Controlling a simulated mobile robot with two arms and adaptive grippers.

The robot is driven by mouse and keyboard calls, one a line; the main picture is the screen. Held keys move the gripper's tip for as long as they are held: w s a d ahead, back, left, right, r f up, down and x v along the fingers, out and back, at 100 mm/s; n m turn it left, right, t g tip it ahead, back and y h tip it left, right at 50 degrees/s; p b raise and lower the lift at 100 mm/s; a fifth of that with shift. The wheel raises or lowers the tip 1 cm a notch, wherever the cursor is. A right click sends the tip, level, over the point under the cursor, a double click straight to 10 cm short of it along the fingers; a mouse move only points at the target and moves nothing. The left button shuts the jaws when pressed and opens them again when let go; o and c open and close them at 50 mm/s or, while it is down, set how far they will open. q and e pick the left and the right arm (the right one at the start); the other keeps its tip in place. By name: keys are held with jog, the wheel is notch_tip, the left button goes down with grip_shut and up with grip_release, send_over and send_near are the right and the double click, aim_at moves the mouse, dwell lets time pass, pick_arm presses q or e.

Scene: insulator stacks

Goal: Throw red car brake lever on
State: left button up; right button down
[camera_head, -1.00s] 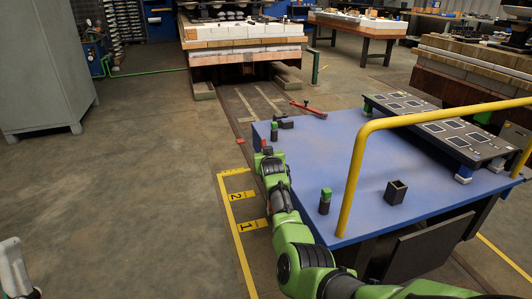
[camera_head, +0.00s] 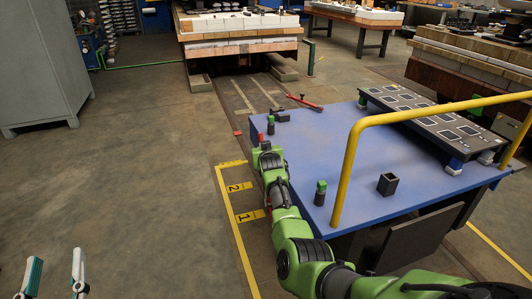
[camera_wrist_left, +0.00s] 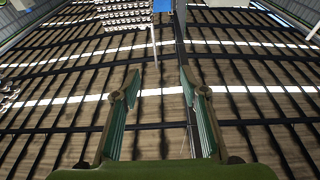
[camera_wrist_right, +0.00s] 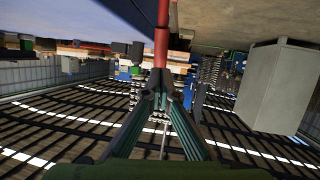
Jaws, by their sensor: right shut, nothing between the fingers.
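A red lever (camera_wrist_right: 161,48) stands as a rod right at the fingertips of my right gripper (camera_wrist_right: 160,82) in the right wrist view. The fingertips meet and hold nothing; I cannot tell whether they touch the lever. In the head view a small red tip (camera_head: 261,137) shows beside the blue car's (camera_head: 345,150) left edge, just beyond the end of my right arm. That arm hides the rest of it. My left gripper (camera_head: 52,277) is open and empty at the bottom left, far from the car; its fingers also show apart in the left wrist view (camera_wrist_left: 159,85).
Green-topped black posts (camera_head: 320,193) stand on the car top. A yellow rail (camera_head: 350,165) and a dark panelled rack (camera_head: 435,122) are at the right. A red bar (camera_head: 304,102) lies beyond the far edge. The floor to the left is clear, with a grey cabinet (camera_head: 38,65) behind.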

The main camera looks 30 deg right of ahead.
pick_arm(q)
notch_tip(320, 180, down, 10)
jog(key=a+g+y+p, duration=0.2)
jog(key=g, duration=0.4)
jog(key=s+a+f+g+y+p, duration=0.1)
jog(key=s+a+f+g+p, duration=0.1)
jog(key=s+f+g, duration=0.3)
jog(key=s+a+f+g+y+p, duration=0.1)
jog(key=s+a+f+g, duration=0.3)
jog(key=s+f, duration=0.5)
jog(key=s+g, duration=0.1)
jog(key=s, duration=0.1)
jog(key=shift+s+f+n+y+p, duration=0.35)
jog(key=shift+n+y, duration=0.05)
pick_arm(e)
jog(key=v, duration=1.1)
jog(key=shift+r, duration=0.3)
jog(key=shift+d, duration=0.15)
